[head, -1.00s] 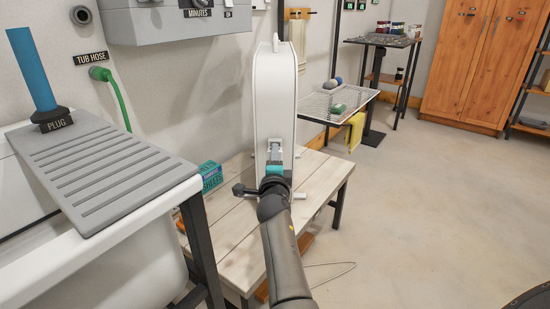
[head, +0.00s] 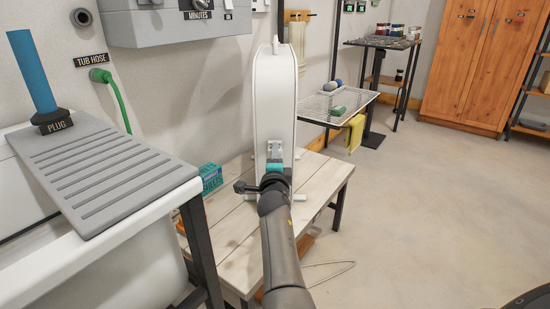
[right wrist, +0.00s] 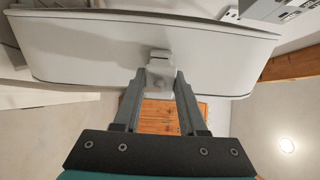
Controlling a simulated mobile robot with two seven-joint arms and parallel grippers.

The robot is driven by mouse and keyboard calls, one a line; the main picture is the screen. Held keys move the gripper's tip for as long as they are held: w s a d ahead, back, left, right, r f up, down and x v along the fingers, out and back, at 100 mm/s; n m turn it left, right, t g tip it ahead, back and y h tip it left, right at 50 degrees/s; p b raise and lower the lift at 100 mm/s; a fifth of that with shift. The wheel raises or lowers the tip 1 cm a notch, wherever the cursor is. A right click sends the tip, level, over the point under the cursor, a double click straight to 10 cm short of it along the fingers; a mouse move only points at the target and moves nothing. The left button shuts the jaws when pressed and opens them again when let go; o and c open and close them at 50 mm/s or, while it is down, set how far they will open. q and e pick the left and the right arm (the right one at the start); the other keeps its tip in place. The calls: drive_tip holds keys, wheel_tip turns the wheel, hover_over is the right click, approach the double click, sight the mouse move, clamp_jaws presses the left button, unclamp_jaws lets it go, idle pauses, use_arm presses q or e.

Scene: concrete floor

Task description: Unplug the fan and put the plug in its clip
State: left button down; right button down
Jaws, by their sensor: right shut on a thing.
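The tall white fan (head: 275,95) stands upright on the wooden bench, its narrow side facing me. It fills the top of the right wrist view (right wrist: 90,45). My right gripper (head: 275,160) is at a small pale fitting (head: 274,147) low on that side. In the right wrist view its fingers (right wrist: 160,82) are shut on a small whitish piece, apparently the plug (right wrist: 160,78), right against the fan's side. The fingers and wrist partly hide it, so I cannot tell whether it sits in the clip. My left gripper is out of view.
The slatted bench (head: 235,230) has a teal box (head: 210,177) left of the fan. A tub with a grey ribbed board (head: 100,170) is at the left. A thin cord (head: 335,275) lies on the floor.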

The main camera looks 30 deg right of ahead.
drive_tip(key=shift+w+d, duration=0.3)
drive_tip(key=shift+w, duration=0.15)
drive_tip(key=shift+c, duration=1.9)
unclamp_jaws()
